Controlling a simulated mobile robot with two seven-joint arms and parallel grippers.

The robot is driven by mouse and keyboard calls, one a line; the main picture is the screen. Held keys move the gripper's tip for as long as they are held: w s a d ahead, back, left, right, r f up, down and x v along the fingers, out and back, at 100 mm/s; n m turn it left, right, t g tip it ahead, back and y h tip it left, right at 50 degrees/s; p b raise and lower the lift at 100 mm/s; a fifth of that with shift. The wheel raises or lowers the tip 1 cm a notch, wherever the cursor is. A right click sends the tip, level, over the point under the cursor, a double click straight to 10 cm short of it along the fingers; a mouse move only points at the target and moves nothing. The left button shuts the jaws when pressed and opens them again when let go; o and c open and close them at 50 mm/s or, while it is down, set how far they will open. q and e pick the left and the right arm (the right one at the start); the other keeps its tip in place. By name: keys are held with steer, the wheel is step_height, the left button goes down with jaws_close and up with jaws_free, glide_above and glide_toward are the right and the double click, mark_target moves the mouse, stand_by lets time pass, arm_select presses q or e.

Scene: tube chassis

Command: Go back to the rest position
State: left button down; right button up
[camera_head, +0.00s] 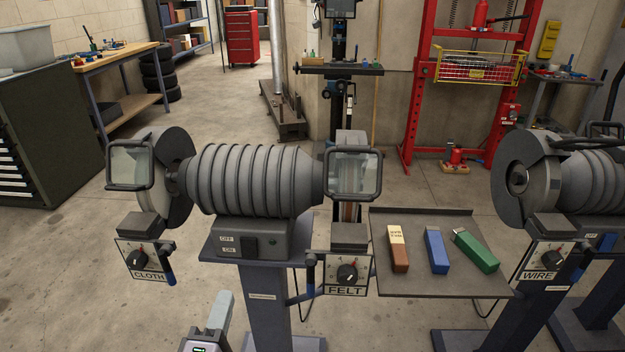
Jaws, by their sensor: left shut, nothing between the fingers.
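My left gripper (221,299) shows at the bottom, left of centre, with its pale grey fingers pointing up and its body cut off by the lower edge. Its fingers are together and nothing shows between them. It is in front of and below the grey bench grinder (255,180), just left of the grinder's pedestal (270,310) in the picture, and holds nothing. My right gripper is not in view.
A dark tray (440,285) right of the grinder holds a brown-and-cream bar (398,250), a blue bar (436,251) and a green bar (477,250). A second grinder (585,180) stands at the right. Open concrete floor (90,270) lies at the left.

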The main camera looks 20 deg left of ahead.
arm_select(q)
steer(key=s+d+f+m+g+h, duration=0.3)
steer(key=f+m, duration=0.5)
steer(key=m, duration=0.3)
steer(key=s+d+f+m+g+h, duration=0.3)
steer(key=s+f+m+g, duration=0.2)
steer(key=f+m, duration=0.3)
steer(key=s+m, duration=0.1)
steer(key=m, duration=0.3)
steer(key=shift+s+g+h+p, duration=0.3)
steer(key=shift+p, duration=0.1)
